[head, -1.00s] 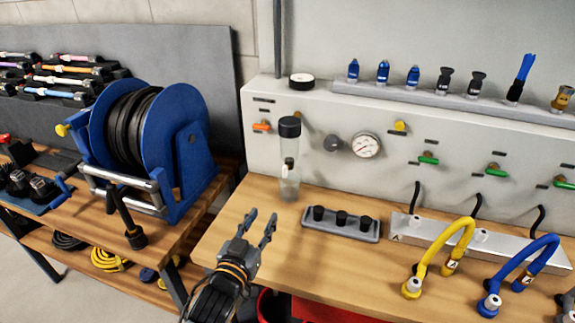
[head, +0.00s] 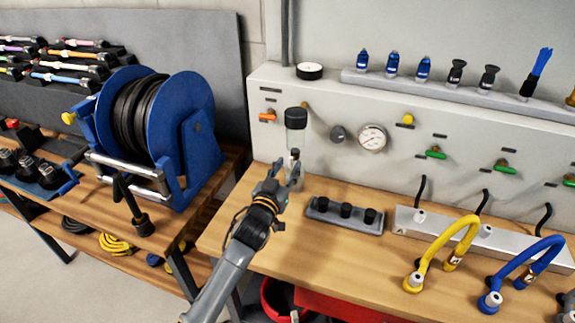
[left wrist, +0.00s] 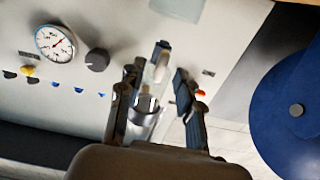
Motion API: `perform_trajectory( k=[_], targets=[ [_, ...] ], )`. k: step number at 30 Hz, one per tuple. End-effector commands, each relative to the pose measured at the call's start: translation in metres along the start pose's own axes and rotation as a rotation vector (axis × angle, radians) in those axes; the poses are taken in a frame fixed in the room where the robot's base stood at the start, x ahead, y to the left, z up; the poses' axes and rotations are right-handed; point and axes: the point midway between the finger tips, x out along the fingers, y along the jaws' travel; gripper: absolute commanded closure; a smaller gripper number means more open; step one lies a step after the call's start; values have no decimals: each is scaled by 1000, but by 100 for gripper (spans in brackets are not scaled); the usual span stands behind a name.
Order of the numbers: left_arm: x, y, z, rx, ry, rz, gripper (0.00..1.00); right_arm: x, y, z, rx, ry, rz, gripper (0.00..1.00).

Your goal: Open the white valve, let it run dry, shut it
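A filter with a black cap (head: 296,118) and a clear bowl (head: 297,140) is mounted on the grey panel, at the centre of the head view. A small white part, apparently the white valve (head: 295,155), shows low on it; a pale lever-like part also shows in the left wrist view (left wrist: 162,66). My left gripper (head: 282,172) is open at the foot of the filter. In the left wrist view its fingers (left wrist: 158,100) stand apart on either side of the clear and pale parts; I cannot tell whether they touch. The cup below is mostly hidden by the gripper. My right gripper is not in view.
A pressure gauge (head: 372,138) and dark knob (head: 338,133) sit right of the filter. An orange-handled valve (head: 267,117) is to its left. A grey block with black plugs (head: 345,212) lies on the bench close right. The blue hose reel (head: 190,125) stands at left.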

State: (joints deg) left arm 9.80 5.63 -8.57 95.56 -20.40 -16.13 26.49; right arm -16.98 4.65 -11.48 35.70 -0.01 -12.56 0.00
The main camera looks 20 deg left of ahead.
Motion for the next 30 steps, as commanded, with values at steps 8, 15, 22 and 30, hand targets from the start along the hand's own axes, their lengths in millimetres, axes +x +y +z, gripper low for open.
perform_trajectory(
  k=[8, 15, 22, 30],
  targets=[
    [7, 0, 0, 0, 1, 1, 65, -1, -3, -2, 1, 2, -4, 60],
    [7, 0, 0, -1, 0, 1, 90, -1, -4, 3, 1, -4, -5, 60],
    [7, 0, 0, 0, 0, 1, 100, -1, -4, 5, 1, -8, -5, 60],
    [7, 0, 0, 47, 0, 0, 100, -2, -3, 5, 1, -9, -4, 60]
  ],
)
